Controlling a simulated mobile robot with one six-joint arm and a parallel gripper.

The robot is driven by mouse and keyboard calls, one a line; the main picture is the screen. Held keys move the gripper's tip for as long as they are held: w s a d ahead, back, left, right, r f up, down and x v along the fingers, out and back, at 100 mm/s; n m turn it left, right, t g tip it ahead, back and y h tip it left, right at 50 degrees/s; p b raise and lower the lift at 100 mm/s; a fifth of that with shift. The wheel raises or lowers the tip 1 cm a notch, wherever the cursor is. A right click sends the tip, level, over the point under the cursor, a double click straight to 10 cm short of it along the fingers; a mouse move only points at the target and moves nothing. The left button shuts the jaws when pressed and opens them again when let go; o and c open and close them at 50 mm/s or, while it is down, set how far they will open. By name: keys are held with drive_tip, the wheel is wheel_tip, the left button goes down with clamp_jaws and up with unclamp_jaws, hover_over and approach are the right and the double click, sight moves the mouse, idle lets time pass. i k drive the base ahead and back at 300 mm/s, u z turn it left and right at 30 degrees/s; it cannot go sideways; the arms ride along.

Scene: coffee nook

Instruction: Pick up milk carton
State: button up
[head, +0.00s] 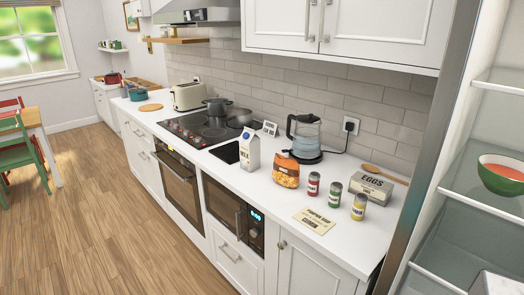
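My gripper is not in view.
A glass kettle (306,135) stands behind the bag. A cooktop with pots (215,107) is left. Wooden floor (110,230) is clear in front.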

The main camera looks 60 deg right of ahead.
sight(250, 143)
drive_tip(key=u, duration=0.05)
drive_tip(key=i, duration=1)
drive_tip(key=z, duration=0.05)
